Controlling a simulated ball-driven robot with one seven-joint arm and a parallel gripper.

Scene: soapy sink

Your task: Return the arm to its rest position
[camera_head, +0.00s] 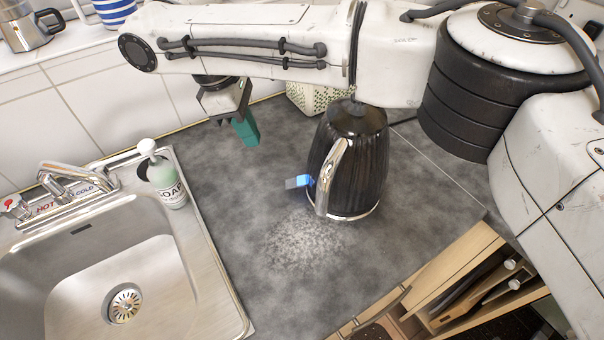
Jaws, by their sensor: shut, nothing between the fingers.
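My arm stretches across the top of the view from the right side toward the left, above the counter. My gripper (246,130) hangs from its end with teal fingertips pointing down. It is shut and empty, above the grey counter (240,190), to the left of the kettle. It appears clear of the kettle and the soap bottle.
A black kettle (365,160) with a chrome handle stands under my arm. A soap bottle (172,194) stands at the steel sink's (215,280) edge, near the tap (75,183). A whitish patch (300,243) lies on the counter. A patterned container (308,98) stands behind the kettle. An open drawer (465,268) is at lower right.

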